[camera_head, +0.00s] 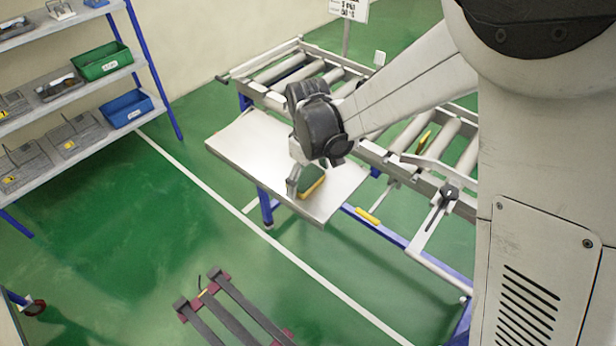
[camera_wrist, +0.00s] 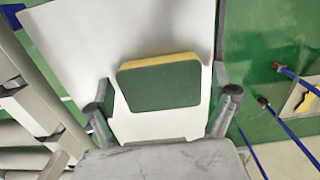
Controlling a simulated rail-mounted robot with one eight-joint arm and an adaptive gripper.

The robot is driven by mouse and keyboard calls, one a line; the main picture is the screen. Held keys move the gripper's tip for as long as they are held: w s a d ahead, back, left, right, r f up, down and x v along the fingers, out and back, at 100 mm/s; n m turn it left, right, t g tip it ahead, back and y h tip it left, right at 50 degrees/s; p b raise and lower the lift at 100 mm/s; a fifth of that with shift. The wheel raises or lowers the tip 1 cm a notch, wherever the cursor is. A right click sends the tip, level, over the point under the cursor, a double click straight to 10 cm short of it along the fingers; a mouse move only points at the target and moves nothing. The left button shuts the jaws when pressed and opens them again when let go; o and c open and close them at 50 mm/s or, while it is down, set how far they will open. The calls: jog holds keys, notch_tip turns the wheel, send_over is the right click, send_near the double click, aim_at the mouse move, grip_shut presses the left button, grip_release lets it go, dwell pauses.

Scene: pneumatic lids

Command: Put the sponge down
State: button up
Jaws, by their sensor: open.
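The sponge (camera_wrist: 160,84), yellow with a green face, lies on the light metal side tray (camera_head: 240,142) of the roller conveyor. In the wrist view it sits between and beyond my two fingers, with clear gaps to both. In the head view only a yellow edge of the sponge (camera_head: 312,187) shows beside my gripper (camera_head: 297,188). My gripper is open, low over the front part of the tray; it also shows in the wrist view (camera_wrist: 162,108). I cannot tell whether a fingertip touches the tray.
The roller conveyor (camera_head: 445,150) runs behind and right of the tray. A yellow-handled part (camera_head: 368,215) is on its blue frame. Shelves with a green bin (camera_head: 101,61) and blue bin (camera_head: 127,108) stand at left.

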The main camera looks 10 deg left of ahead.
aim_at(308, 177)
notch_tip(308, 177, up, 12)
jog(key=s+d+r+m+t+y, duration=0.1)
jog(key=s+d+r+m, duration=0.2)
jog(key=d, duration=0.6)
jog(key=s+d+r+m+t, duration=0.2)
jog(key=d+r, duration=0.3)
jog(key=d, duration=0.3)
jog(key=s+d+m+t, duration=0.2)
jog(key=s+d, duration=0.3)
jog(key=d, duration=0.3)
jog(key=s+d+m+t+h, duration=0.1)
jog(key=s+d+m+t, duration=0.1)
jog(key=s+d+m, duration=0.3)
jog(key=s+d, duration=0.1)
jog(key=d, duration=0.1)
jog(key=shift+s+d+f+m, duration=0.15)
jog(key=shift+d+f+m, duration=0.15)
jog(key=shift+d+f, duration=0.05)
notch_tip(308, 177, down, 3)
jog(key=b, duration=0.3)
jog(key=shift+f, duration=0.15)
